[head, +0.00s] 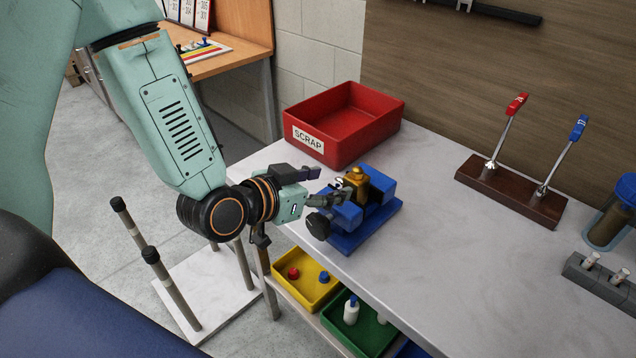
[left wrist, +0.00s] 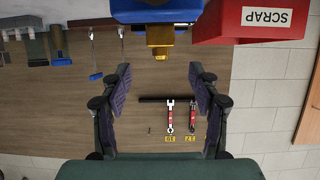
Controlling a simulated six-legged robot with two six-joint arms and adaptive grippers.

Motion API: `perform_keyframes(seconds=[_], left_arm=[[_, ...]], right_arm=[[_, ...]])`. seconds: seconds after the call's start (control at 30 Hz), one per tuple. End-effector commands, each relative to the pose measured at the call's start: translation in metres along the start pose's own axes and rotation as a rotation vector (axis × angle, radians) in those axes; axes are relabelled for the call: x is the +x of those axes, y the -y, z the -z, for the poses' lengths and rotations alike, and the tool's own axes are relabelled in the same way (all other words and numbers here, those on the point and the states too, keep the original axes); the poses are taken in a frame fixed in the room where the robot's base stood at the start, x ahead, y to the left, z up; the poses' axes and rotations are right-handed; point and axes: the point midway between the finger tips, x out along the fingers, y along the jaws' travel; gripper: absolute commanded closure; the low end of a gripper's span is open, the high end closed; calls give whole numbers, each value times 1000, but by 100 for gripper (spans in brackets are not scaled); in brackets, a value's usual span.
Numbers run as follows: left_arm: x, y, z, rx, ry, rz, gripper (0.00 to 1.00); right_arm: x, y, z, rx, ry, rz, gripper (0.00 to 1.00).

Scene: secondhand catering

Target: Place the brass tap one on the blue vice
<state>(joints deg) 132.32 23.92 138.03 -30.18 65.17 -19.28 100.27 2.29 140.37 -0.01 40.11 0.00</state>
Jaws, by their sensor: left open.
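The blue vice (head: 365,215) stands at the near edge of the grey bench top. The brass tap (head: 357,180) sits upright at the top of the vice, between its blue blocks. My left gripper (head: 329,189) is open just left of the tap, with its fingers pointing toward it. The left wrist view is upside down. There the open fingers (left wrist: 160,76) have nothing between them, and the brass tap (left wrist: 160,38) shows beyond them against the vice (left wrist: 157,12). The tap's lower end is hidden in the head view. My right gripper is out of view.
A red SCRAP bin (head: 345,125) stands behind the vice. A wooden base (head: 511,190) with red and blue levers is farther right. Yellow (head: 307,285) and green (head: 361,325) trays lie below the bench edge.

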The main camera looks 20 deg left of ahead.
Motion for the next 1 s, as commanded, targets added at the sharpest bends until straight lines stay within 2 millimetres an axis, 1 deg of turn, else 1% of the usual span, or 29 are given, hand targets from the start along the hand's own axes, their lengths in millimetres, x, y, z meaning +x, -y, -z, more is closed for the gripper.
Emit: perform_keyframes(seconds=[0.1, 0.3, 1.0], left_arm=[[-10, 0, 1, -4, 0, 0, 38], [-17, -1, 1, -2, -2, -1, 38], [-18, -1, 0, 0, -1, -2, 38]], right_arm=[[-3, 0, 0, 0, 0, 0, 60], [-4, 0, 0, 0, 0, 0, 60], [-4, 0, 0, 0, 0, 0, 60]])
